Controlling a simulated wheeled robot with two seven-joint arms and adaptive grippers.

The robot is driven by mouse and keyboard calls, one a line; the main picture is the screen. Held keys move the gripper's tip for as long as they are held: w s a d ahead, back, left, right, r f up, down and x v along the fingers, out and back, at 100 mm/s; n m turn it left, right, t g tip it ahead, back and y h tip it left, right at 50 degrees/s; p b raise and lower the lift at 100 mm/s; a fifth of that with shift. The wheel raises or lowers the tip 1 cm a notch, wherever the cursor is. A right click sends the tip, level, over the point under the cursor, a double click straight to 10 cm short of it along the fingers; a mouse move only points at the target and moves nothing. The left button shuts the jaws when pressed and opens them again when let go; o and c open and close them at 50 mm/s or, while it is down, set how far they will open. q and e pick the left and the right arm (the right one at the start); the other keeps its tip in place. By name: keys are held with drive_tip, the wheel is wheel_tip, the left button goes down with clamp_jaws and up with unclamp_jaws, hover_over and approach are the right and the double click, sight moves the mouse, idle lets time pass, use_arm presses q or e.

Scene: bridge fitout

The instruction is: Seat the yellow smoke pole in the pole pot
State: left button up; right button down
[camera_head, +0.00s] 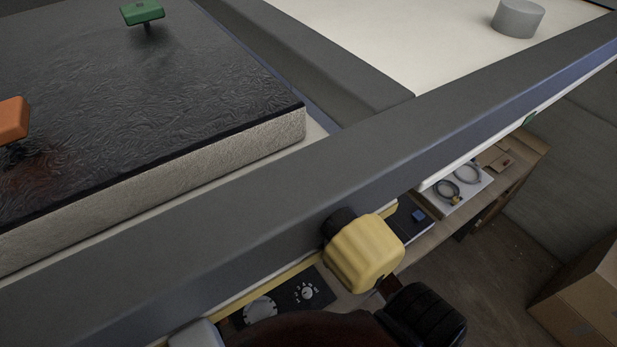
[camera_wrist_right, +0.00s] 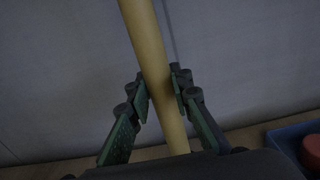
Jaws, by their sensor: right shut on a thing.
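In the right wrist view the yellow smoke pole (camera_wrist_right: 150,50) runs from the top edge down between the fingers of my right gripper (camera_wrist_right: 161,92), which is shut on it. The pole leans slightly, its top toward the left; both its ends are out of that view. In the head view a yellow blocky piece (camera_head: 365,255) shows in front of the dark rail, with black parts beside it. I cannot tell whether this is an end of the pole. I cannot make out the pole pot with certainty. My left gripper is not in view.
A dark grey rail (camera_head: 225,215) crosses the head view diagonally. Behind it lie a dark textured slab (camera_head: 200,90), a green block (camera_head: 142,11), an orange block (camera_head: 12,120) and a grey cylinder (camera_head: 518,18). A cardboard box (camera_head: 585,300) stands right. The wrist view shows a blue bin (camera_wrist_right: 285,138).

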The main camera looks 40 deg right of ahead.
drive_tip(key=shift+f+b, duration=0.35)
drive_tip(key=shift+f, duration=0.1)
idle(0.3)
drive_tip(key=c, duration=1.7)
unclamp_jaws()
drive_tip(key=shift+o, duration=0.2)
drive_tip(key=s+a, duration=0.1)
drive_tip(key=s, duration=1.1)
drive_tip(key=shift+a, duration=0.15)
